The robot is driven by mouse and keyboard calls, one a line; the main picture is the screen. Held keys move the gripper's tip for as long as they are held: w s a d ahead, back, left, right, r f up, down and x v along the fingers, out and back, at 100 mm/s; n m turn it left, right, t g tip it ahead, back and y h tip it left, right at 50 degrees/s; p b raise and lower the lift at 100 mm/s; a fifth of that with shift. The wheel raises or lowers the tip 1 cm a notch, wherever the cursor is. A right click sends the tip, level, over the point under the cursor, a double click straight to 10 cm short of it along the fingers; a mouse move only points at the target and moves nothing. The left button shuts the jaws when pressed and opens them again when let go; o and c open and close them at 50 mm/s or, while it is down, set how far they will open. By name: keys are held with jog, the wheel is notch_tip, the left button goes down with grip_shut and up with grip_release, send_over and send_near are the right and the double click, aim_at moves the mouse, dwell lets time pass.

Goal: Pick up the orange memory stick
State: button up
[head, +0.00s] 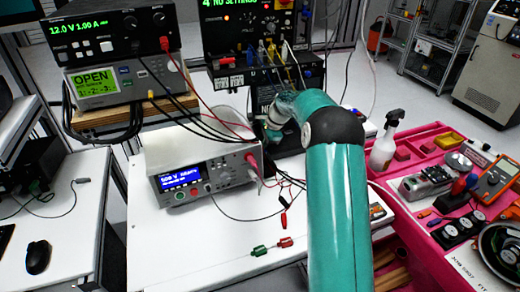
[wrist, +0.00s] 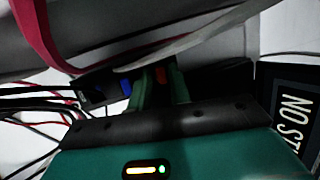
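The orange memory stick (wrist: 160,76) shows as a small orange patch in the wrist view, on a dark unit beside a blue stick (wrist: 126,87). My gripper (wrist: 163,84) has its two dark green fingers on either side of the orange patch, with a narrow gap between them. I cannot tell whether the fingers touch the stick. The stick cannot be made out there.
A white bench meter (head: 197,165) stands left of my arm. Red and black cables hang close around my wrist. A black panel with white lettering (wrist: 290,118) is near on the right in the wrist view. A pink-covered table (head: 418,232) holds tools and a spray bottle (head: 384,145).

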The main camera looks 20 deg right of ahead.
grip_shut()
jog(key=shift+w+r, duration=0.1)
jog(key=shift+r, duration=0.1)
jog(key=shift+r, duration=0.25)
notch_tip(320, 180, up, 3)
jog(key=shift+d+r, duration=0.1)
jog(key=s+d, duration=1.2)
jog(key=s, duration=0.1)
jog(key=shift+d+f, duration=0.25)
jog(key=shift+f, duration=0.05)
